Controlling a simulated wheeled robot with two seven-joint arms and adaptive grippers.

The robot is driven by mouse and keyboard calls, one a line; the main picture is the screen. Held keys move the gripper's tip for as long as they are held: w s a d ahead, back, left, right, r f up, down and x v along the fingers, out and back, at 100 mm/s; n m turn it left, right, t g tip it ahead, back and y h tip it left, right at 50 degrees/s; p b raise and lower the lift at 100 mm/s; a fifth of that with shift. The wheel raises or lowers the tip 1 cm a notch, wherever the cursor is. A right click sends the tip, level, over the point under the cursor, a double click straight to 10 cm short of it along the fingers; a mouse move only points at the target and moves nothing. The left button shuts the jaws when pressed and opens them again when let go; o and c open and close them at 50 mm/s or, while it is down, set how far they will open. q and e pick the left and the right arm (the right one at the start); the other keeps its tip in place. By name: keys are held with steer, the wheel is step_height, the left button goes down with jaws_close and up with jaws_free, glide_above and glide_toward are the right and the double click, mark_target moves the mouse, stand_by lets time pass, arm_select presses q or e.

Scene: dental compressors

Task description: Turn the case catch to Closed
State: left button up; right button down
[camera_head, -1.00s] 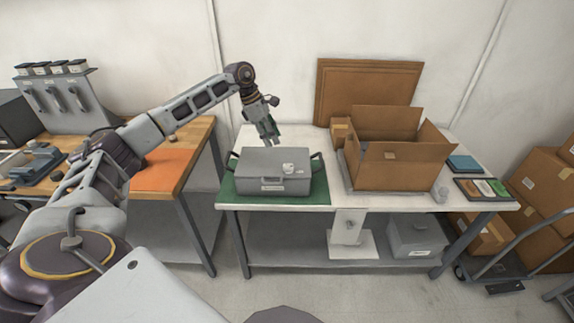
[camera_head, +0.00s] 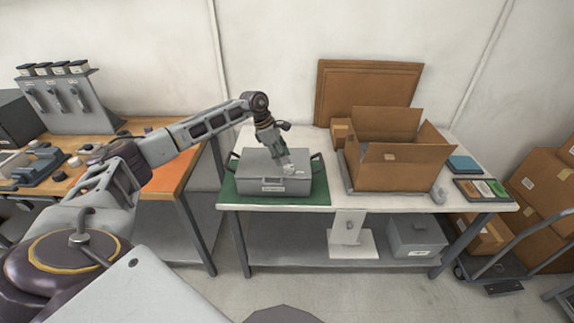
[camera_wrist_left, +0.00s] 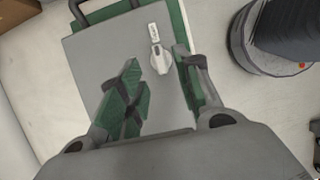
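The grey case (camera_head: 265,185) lies shut on a green mat (camera_head: 310,198) on the white table. Its catch (camera_wrist_left: 160,60) is a small pale knob on the lid, with a white label plate (camera_wrist_left: 154,34) beside it; the print is too small to read. In the head view the catch (camera_head: 293,171) is partly covered by my gripper. My left gripper (camera_head: 285,162) points down at the lid from above. In the left wrist view the left gripper (camera_wrist_left: 157,62) is open, its green-padded fingers apart on either side of the catch, with no clear contact. My right gripper is not in view.
An open cardboard box (camera_head: 400,168) stands right of the case on the table. Black handles (camera_head: 317,157) stick up at the case's ends. A wooden workbench (camera_head: 190,140) with an orange mat is to the left. A grey box (camera_head: 415,237) sits on the lower shelf.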

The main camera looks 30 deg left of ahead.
mark_target(288, 167)
arm_select(q)
steer(key=shift+x, duration=2.6)
jaws_close()
